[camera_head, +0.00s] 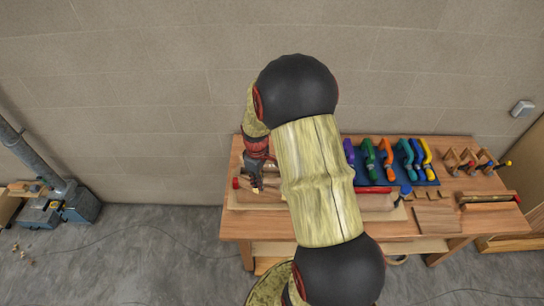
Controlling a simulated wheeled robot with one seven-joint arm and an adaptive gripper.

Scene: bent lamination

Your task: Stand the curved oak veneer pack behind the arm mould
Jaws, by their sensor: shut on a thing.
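My gripper (256,186) is at the left end of the workbench, pointing down. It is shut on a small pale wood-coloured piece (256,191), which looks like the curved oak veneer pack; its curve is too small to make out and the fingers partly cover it. A long wooden form (378,202), seemingly the arm mould, lies along the front of the bench on a pale board. A red strip (373,190) runs along its back edge. My arm hides the middle of the form, and I cannot tell whether the held piece touches it.
A blue tray (398,180) of several coloured clamps stands behind the form's right part. Further right are wooden clamps (473,161), a flat wooden board (437,217) and a roller-like bar (487,199). A wall (160,130) rises behind the bench (233,226).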

